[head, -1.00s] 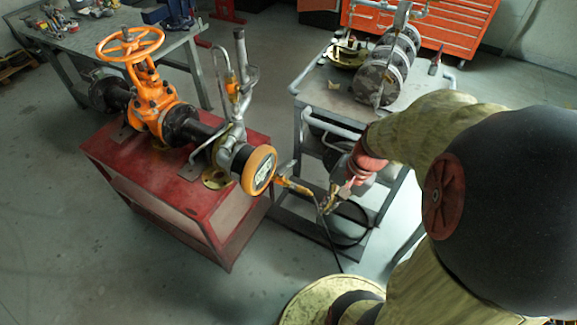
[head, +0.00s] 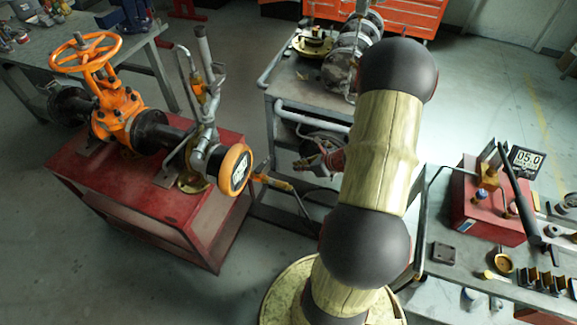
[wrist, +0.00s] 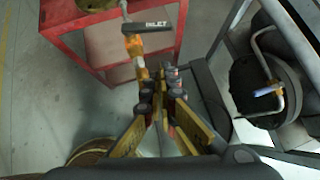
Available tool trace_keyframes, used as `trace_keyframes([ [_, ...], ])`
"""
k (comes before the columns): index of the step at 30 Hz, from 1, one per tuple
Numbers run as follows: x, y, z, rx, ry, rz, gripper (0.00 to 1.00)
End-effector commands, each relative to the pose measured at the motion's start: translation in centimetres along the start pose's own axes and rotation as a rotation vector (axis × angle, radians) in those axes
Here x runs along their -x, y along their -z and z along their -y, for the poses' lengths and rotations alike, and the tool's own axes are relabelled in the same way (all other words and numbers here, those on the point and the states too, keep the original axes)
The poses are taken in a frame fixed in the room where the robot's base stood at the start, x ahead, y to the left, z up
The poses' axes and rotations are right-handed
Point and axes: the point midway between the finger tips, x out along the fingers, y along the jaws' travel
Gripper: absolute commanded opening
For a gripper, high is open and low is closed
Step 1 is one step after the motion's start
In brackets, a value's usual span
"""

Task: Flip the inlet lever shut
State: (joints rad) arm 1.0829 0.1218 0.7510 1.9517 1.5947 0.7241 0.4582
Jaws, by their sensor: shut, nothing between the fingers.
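The inlet valve (head: 272,182) is a small orange fitting on a pipe beside the orange-rimmed gauge (head: 236,170). In the wrist view its orange body (wrist: 135,45) hangs in front of the red stand. A dark flat bar lettered INLET (wrist: 152,27) lies across the line of the pipe. My gripper (wrist: 160,88) is shut and empty, its fingertips below the bar in the picture and apart from it. In the head view my gripper (head: 303,164) is right of the valve, partly hidden by my arm. The lever's exact angle is unclear in the head view.
The red stand (head: 150,195) carries the orange gate valve (head: 115,118). A grey cart (head: 290,75) with round flanges stands behind my gripper. A bench at right holds a red box (head: 485,205) with an 05.0 display and loose parts. Floor at the lower left is clear.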

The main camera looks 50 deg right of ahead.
Motion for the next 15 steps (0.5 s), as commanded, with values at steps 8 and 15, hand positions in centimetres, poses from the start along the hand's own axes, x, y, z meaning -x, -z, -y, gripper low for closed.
trace_keyframes([
  [8, -5.5, 0.3, -0.2, 0.004, -0.005, -0.001, 0.00],
  [15, -9.7, -0.4, -0.2, 0.008, -0.004, 0.000, 0.00],
])
